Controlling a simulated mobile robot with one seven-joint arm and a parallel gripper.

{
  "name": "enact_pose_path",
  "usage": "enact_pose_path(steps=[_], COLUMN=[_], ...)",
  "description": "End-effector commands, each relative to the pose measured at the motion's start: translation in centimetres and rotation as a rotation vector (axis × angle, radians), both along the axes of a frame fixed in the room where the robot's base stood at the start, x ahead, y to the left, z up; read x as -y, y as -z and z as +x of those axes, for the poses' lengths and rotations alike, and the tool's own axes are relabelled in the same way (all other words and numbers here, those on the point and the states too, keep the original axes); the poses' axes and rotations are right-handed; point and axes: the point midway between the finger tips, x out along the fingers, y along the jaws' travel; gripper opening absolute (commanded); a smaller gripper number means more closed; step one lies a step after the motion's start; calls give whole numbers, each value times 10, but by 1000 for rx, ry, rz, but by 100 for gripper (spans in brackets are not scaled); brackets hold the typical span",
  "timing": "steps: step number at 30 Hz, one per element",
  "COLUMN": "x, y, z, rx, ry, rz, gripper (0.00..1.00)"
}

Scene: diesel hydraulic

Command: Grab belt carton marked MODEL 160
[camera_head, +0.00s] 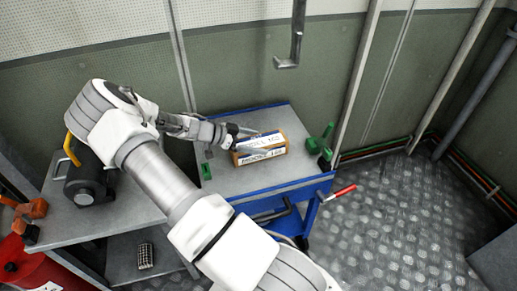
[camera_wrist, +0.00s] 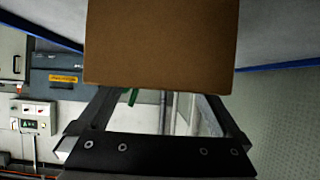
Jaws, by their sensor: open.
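The belt carton (camera_head: 262,155) is a small brown-orange box with white label panels on its top and front. The lettering reads MODEL and a number that looks like 160, but it is small and blurred. It sits on the grey top of the blue-edged cart (camera_head: 225,180). My gripper (camera_head: 240,133) is at the carton's left back side, its fingers close to it. In the wrist view the plain brown carton (camera_wrist: 162,42) fills the upper middle, just beyond the fingertips of my open gripper (camera_wrist: 158,98). I cannot tell whether they touch.
Green parts (camera_head: 318,140) stand right of the carton, and a small green piece (camera_head: 206,172) lies left. A red-handled lever (camera_head: 340,192) sticks out from the cart's right side. A grey bench (camera_head: 75,225) with a black and yellow machine (camera_head: 88,180) is at left. A metal bracket (camera_head: 291,40) hangs behind.

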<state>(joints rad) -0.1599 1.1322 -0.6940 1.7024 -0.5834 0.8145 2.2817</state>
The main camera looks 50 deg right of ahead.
Motion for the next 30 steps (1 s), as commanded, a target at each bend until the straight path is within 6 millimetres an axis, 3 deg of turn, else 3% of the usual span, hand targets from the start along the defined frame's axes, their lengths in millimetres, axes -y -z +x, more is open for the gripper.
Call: enact_pose_path(steps=[7,16,30], x=[30,33,33], y=[16,17,17], z=[-17,-18,-18], rx=[-1,0,0], ry=[4,1,2], rz=[0,0,0], gripper=[100,100,17])
